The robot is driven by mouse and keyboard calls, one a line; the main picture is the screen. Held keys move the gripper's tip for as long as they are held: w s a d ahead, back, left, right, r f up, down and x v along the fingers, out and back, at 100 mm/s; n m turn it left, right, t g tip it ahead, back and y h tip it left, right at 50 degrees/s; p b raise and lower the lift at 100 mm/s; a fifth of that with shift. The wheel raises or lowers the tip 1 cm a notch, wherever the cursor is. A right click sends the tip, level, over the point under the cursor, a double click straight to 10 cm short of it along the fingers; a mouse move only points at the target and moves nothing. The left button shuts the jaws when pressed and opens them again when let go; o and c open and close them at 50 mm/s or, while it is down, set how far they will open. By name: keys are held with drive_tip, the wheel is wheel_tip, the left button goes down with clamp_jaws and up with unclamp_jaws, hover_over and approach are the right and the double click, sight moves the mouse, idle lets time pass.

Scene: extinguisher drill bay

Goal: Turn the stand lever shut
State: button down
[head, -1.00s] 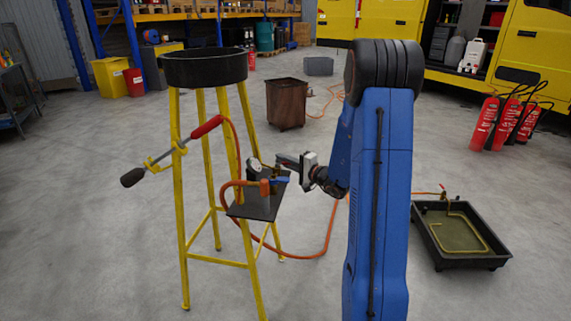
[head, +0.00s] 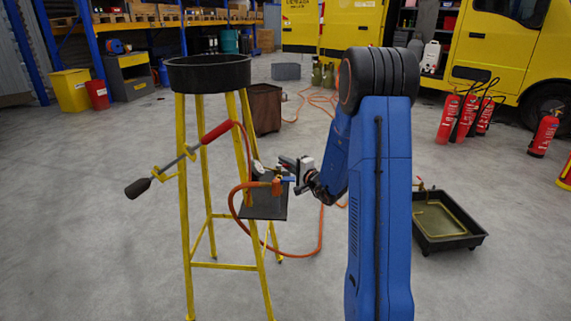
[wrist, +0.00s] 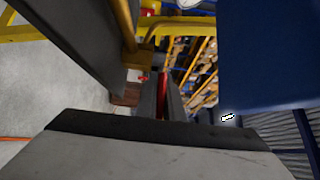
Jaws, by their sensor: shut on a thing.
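The yellow stand (head: 186,215) with a round black pan (head: 208,74) on top stands left of centre in the head view. A small dark shelf (head: 264,208) on it carries a gauge and an orange valve body (head: 276,186). The short blue stand lever (head: 288,179) sticks out to the right of the valve. My gripper (head: 287,165) reaches in from the right at the lever and is shut on it. The contact is small and partly hidden. The wrist view shows the grey fingers (wrist: 163,97) close together, with a big blue surface at right that I cannot identify.
An orange hose (head: 321,225) loops from the stand to the floor. A black tray (head: 444,222) lies on the right, with red extinguishers (head: 463,118) behind. Floor between is clear.

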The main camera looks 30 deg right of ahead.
drive_tip(key=c, duration=1.9)
unclamp_jaws()
drive_tip(key=shift+o, duration=0.2)
drive_tip(key=shift+s, duration=0.1)
drive_tip(key=s+d, duration=0.3)
drive_tip(key=s, duration=1.4)
drive_tip(key=shift+d, duration=0.15)
